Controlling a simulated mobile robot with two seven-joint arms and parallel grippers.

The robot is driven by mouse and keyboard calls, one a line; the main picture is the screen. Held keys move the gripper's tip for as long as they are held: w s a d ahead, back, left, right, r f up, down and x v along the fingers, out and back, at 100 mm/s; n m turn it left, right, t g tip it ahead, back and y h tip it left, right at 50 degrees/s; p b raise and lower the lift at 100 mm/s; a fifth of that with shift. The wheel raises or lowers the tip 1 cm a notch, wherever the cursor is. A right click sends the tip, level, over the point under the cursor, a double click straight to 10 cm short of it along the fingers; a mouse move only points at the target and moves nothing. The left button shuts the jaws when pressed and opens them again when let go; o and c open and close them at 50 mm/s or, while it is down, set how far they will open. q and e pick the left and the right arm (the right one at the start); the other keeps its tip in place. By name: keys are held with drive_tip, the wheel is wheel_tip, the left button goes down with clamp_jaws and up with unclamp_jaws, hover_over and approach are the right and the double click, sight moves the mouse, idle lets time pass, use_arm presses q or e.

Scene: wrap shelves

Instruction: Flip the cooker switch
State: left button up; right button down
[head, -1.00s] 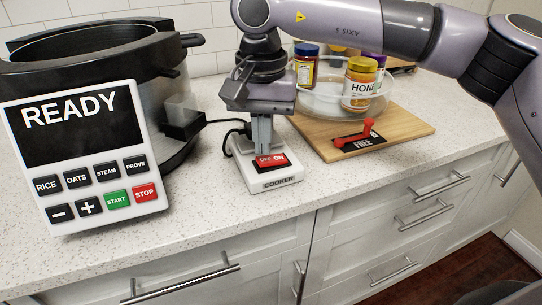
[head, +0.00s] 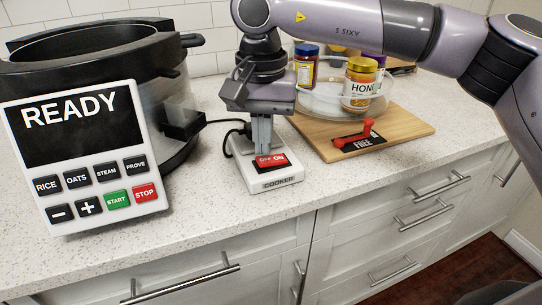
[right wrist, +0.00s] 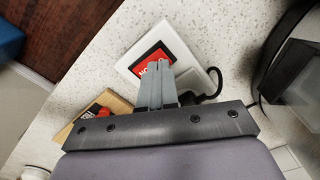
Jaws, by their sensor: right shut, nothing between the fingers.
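The cooker switch is a red rocker (head: 271,161) marked OFF and ON, set in a white block labelled COOKER on the counter. My right gripper (head: 262,150) is shut and empty, pointing down, with its fingertips at the rear left part of the rocker, by the OFF marking. I cannot tell how hard they press. In the right wrist view the rocker (right wrist: 152,60) shows partly behind the fingers (right wrist: 156,92). The cooker (head: 180,90) stands to the left, its panel (head: 75,115) reading READY. My left gripper is not in view.
A black cable runs behind the switch. The counter's front strip (head: 215,205) is clear.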

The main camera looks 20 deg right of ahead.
sight(264, 160)
drive_tip(key=shift+f+b, duration=0.6)
drive_tip(key=shift+f, duration=0.4)
idle(0.8)
wheel_tip(264, 160, up, 7)
drive_tip(key=p, duration=0.6)
idle(0.6)
